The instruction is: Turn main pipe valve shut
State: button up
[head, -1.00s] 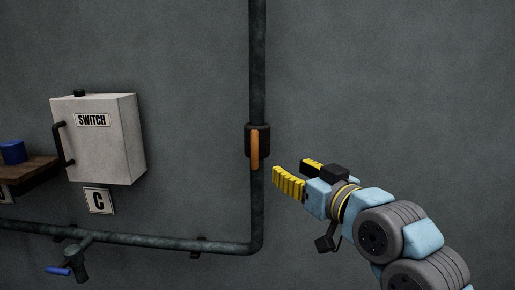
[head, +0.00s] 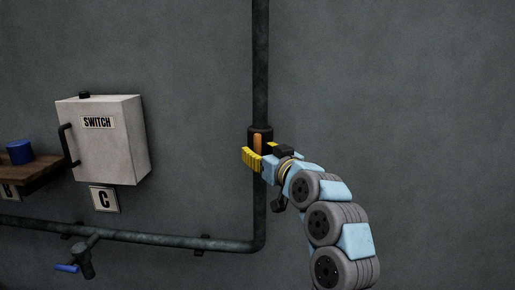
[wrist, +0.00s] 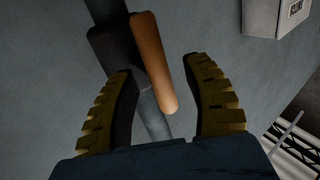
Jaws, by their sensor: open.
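The main pipe valve has a dark body (head: 266,132) on the vertical pipe and an orange lever (head: 257,141). The lever points down along the pipe, its lower part hidden behind my gripper in the head view. My gripper (head: 272,160) is at the valve, with its yellow fingers apart. In the wrist view, the orange lever (wrist: 153,62) reaches down into the gap between the two fingers (wrist: 166,108). The lever's end shows clear space to both fingers there. The dark valve body (wrist: 113,48) is beyond the left finger.
A blue-handled small valve (head: 67,268) hangs from the horizontal pipe (head: 170,240). A shelf (head: 35,172) holds a blue cup (head: 19,152). The wall at right is clear.

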jog(key=shift+w+a, duration=0.25)
jog(key=shift+w, duration=0.15)
grip_shut()
